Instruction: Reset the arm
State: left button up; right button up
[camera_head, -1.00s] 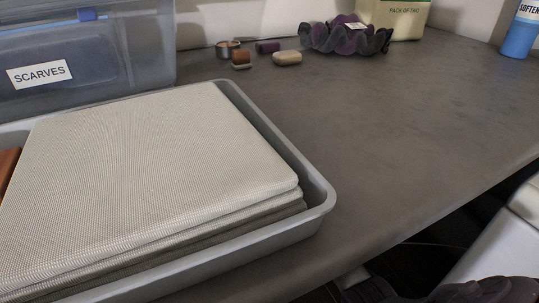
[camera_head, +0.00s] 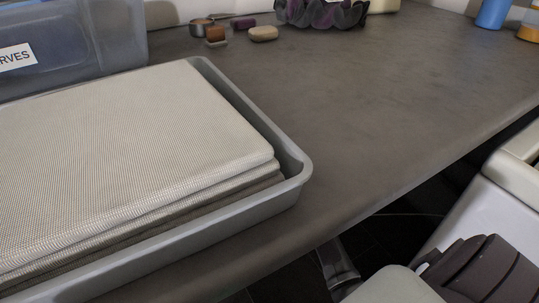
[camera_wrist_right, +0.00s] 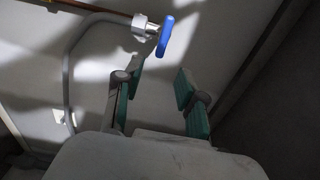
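My right gripper (camera_wrist_right: 160,85) shows in the right wrist view with its two green-padded fingers apart and nothing between them. Beyond it is a pale wall with a pipe and a blue valve handle (camera_wrist_right: 165,35); the fingers do not visibly hold the handle. In the head view, dark and grey parts of my own arm show at the bottom right, but no fingertips. My left gripper is not in either view.
A grey tray (camera_head: 305,178) with folded pale cloths (camera_head: 130,130) sits on the dark counter (camera_head: 370,90). A clear bin (camera_head: 70,45) stands behind it. Small items, including a beige soap-like piece (camera_head: 263,33), lie at the back. A white appliance (camera_head: 490,205) stands right, past the counter edge.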

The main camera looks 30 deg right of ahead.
jog(key=shift+s+a, duration=0.1)
jog(key=shift+s, duration=0.9)
